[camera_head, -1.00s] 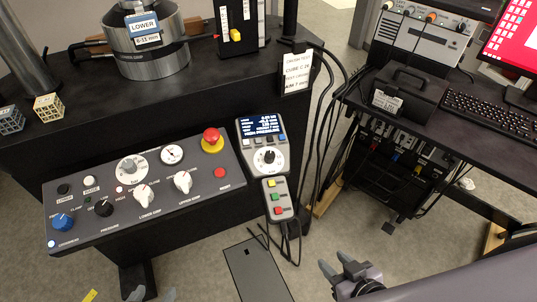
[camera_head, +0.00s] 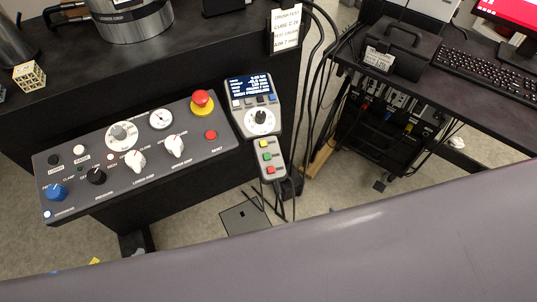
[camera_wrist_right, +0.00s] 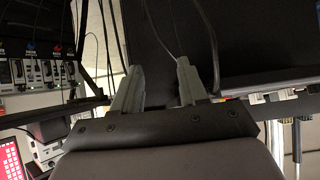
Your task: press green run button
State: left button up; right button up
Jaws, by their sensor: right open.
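The green button (camera_head: 267,156) is the middle one of three on a small grey button box (camera_head: 281,163), between a yellow button (camera_head: 264,143) above and a red button (camera_head: 270,170) below. The box hangs under the handheld unit with a lit screen (camera_head: 249,87), right of the control panel. Nothing touches the green button. My right gripper (camera_wrist_right: 160,72) is open and empty in the right wrist view, its two fingers apart. The button does not show clearly there. The head view does not show this gripper; a large grey arm part of mine covers its bottom. My left gripper is not in view.
The sloped control panel (camera_head: 80,176) with knobs and a red emergency stop (camera_head: 202,101) stands left of the button box. Black cables run beside and below the box. A black desk (camera_head: 500,115) with a keyboard (camera_head: 487,77) is at right. Floor shows between.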

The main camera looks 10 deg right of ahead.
dwell(0.3)
grip_shut()
dwell(1.6)
